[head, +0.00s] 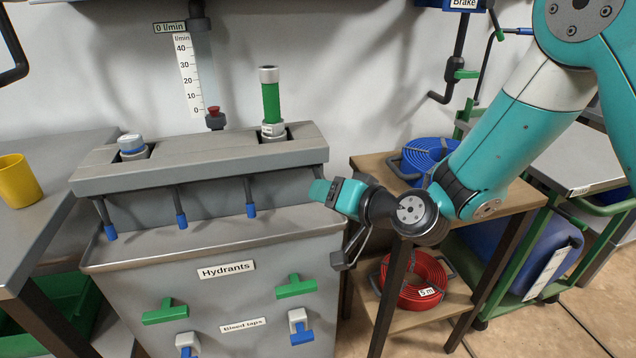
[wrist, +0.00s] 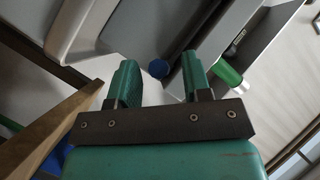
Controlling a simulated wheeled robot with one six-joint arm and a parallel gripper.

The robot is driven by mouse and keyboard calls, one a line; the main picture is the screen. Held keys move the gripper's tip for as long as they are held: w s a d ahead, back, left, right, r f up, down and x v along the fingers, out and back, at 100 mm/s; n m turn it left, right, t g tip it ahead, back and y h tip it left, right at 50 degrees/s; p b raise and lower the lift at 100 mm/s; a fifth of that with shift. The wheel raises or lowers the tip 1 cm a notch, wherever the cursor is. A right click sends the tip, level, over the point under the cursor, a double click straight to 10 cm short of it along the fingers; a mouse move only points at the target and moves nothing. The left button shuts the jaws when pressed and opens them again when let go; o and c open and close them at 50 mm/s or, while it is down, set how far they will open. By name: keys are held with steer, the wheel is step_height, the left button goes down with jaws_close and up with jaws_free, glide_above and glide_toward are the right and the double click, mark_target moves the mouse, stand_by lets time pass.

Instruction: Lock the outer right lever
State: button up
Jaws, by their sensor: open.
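The grey manifold (head: 200,163) has a row of dark downward stems with blue ends along its front edge. Three show clearly: left (head: 110,232), middle (head: 181,221) and right of middle (head: 251,210). A further dark stem (head: 318,171) at the far right end is the outer right lever; its lower end is hidden behind my gripper (head: 322,190) in the head view. In the wrist view, my gripper (wrist: 157,75) is open with its green fingers apart. A round blue end (wrist: 158,69) shows in the gap between them; I cannot tell whether they touch it.
Below are green T-handles (head: 296,287) and blue-and-white taps (head: 300,327). A wooden shelf stand (head: 375,165) with blue and red hose coils stands at the right.

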steer(key=shift+x, duration=1.65)
jaws_close()
steer(key=f+b, duration=0.1)
steer(key=b, duration=0.3)
steer(key=shift+w+f+t+b, duration=0.15)
steer(key=shift+f+t+b, duration=0.1)
steer(key=shift+t+b, duration=0.15)
steer(key=b, duration=0.2)
steer(key=n+t+y+b, duration=0.1)
steer(key=b, duration=0.2)
steer(key=shift+w+a+f+b, duration=0.1)
steer(key=shift+w+f+b, duration=0.15)
steer(key=shift+f+b, duration=0.1)
steer(key=shift+r+y+b, duration=0.15)
steer(key=shift+y+b, duration=0.25)
steer(key=shift+b, duration=0.35)
steer(key=shift+r, duration=0.2)
